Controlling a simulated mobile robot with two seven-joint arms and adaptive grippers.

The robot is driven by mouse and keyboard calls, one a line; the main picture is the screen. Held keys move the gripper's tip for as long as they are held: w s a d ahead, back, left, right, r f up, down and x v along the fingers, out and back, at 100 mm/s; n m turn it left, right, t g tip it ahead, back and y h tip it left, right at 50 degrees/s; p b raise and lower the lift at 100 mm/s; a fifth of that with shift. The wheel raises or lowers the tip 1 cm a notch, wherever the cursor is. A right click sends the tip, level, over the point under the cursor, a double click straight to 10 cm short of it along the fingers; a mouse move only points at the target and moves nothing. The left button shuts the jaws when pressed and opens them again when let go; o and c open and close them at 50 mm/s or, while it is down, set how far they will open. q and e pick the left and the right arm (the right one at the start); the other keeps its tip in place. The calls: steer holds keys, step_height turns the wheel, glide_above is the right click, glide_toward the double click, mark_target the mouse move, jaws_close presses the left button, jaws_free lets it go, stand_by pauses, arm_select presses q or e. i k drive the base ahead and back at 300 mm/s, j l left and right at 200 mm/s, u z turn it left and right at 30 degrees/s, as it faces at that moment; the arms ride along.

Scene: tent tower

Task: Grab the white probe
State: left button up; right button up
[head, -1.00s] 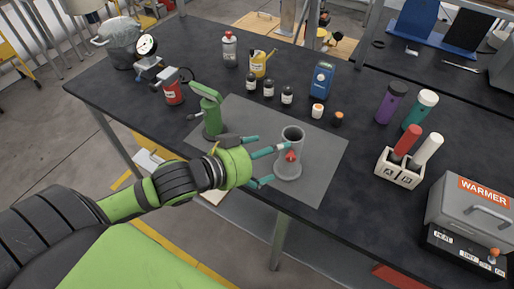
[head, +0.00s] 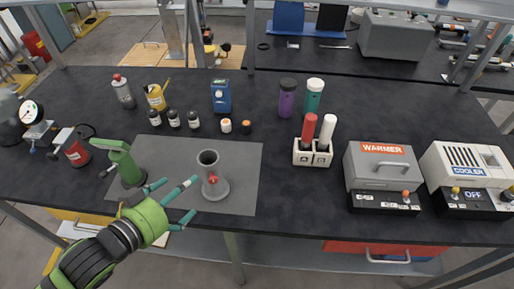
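The white probe (head: 327,131) stands upright in the right slot of a white two-slot holder (head: 312,159), right of the table's middle. A red probe (head: 309,130) stands in the left slot, close beside it. The slots carry letter labels, seemingly A and B. My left gripper (head: 181,201) is at the lower left over the grey mat, far to the left of the holder. Its teal fingers are spread and hold nothing. They point toward a grey cylinder (head: 210,172) with a red mark, just right of them. My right gripper is out of view.
A green stand (head: 125,163) is just left of the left gripper. Purple (head: 287,99) and teal (head: 314,98) bottles are behind the holder. A warmer (head: 381,165) and a cooler (head: 467,166) stand to its right. The table between mat (head: 245,165) and holder is clear.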

mark_target(329, 121)
steer(key=i+l+u, duration=0.15)
steer(key=l+u, duration=0.15)
steer(key=l, duration=1.2)
steer(key=l+u, duration=0.25)
steer(key=l, duration=1.2)
